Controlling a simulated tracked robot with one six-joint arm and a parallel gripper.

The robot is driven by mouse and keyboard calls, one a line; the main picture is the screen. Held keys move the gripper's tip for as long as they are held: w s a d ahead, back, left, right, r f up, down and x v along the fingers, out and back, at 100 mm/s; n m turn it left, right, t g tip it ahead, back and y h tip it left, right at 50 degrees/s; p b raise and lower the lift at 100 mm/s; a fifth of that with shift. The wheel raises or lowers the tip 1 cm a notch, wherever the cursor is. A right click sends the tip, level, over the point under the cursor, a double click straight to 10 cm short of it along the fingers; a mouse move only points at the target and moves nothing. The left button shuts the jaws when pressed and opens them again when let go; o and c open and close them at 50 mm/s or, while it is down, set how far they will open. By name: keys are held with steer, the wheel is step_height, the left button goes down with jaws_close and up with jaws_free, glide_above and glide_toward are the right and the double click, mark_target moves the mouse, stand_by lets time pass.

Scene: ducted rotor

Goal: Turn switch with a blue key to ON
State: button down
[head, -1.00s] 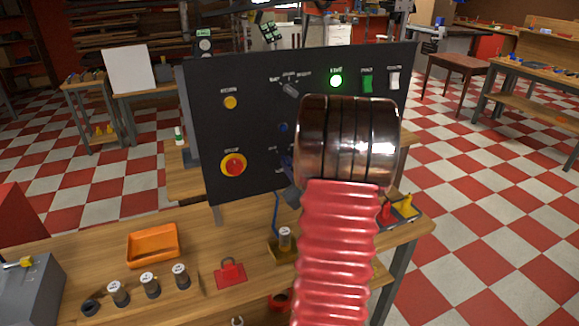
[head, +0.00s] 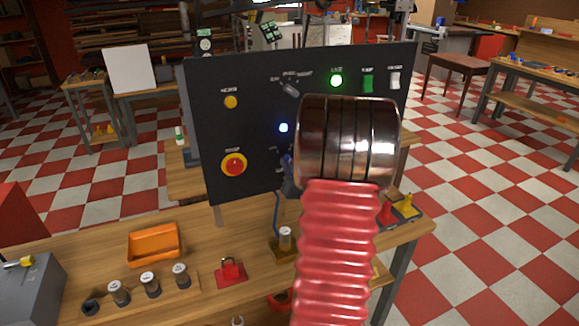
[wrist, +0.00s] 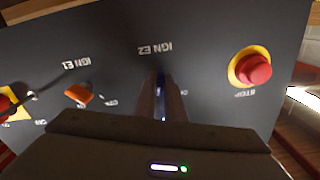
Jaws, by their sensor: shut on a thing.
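In the wrist view my gripper (wrist: 161,108) is shut on the blue key (wrist: 160,84), which sits at the panel's switch labelled IGN E2. Only a narrow blue strip of the key shows between the fingers, and they hide the switch's ON mark, so I cannot read the key's exact angle. In the head view my arm hides most of this spot. A small blue lamp (head: 283,128) on the black panel (head: 255,140) glows bright.
An orange key switch (wrist: 78,93) labelled IGN E1 is beside the blue one. A red stop button (wrist: 255,69) on a yellow ring is on the other side. A green lamp (head: 336,81) is lit. An orange tray (head: 153,244) and red padlock-like piece (head: 230,273) are on the bench.

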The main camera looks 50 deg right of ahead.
steer(key=shift+f+m, duration=0.15)
steer(key=shift+m, duration=2.15)
steer(key=c, duration=1.8)
jaws_free()
steer(key=shift+c, duration=0.2)
steer(key=shift+s, duration=0.1)
steer(key=v, duration=1.3)
steer(key=shift+s+a, duration=0.2)
steer(key=shift+s, duration=0.1)
